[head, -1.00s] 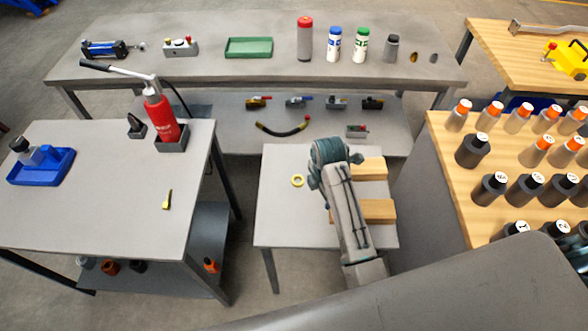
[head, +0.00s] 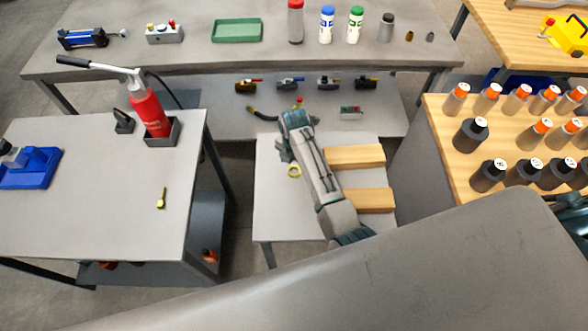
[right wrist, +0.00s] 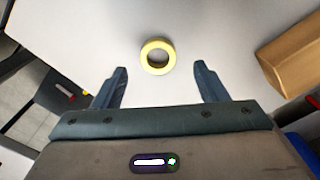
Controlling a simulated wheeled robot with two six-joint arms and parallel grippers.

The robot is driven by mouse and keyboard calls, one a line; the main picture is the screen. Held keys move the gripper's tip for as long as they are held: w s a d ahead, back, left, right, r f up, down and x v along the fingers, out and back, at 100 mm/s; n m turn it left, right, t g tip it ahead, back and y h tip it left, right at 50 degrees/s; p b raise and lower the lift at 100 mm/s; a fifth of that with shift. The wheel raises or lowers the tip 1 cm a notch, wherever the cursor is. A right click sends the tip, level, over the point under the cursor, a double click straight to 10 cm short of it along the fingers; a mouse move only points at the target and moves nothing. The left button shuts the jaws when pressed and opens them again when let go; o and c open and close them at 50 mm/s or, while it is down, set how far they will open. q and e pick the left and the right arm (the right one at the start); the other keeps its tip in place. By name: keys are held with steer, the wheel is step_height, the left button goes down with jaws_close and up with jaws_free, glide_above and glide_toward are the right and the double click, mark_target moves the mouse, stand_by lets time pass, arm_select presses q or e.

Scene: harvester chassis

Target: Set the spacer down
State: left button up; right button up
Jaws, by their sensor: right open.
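A yellow ring (head: 289,172), which looks like the spacer, lies flat on the small grey table (head: 285,215). In the right wrist view the yellow ring (right wrist: 146,57) lies beyond the fingertips, roughly midway between their lines, with clear tabletop around it. My right gripper (right wrist: 160,68) is open and empty, its two dark fingers well apart and not touching the ring. In the head view my right gripper (head: 282,152) is over the left part of the small table, just beside the ring. My left gripper is not in view.
Two wooden blocks (head: 355,157) lie on the right of the small table. A wooden-topped bench (head: 440,140) with several bottles stands at right. A grey table (head: 80,220) with a red hand pump (head: 148,112) stands at left. The small table's front left is clear.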

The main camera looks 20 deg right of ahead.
mark_target(294, 173)
steer(key=shift+w+f+p, duration=0.15)
steer(key=shift+f+p, duration=0.15)
steer(key=shift+f, duration=1.5)
steer(key=shift+c, duration=0.5)
steer(key=c, duration=1.1)
steer(key=shift+o, duration=0.2)
steer(key=shift+r, duration=0.15)
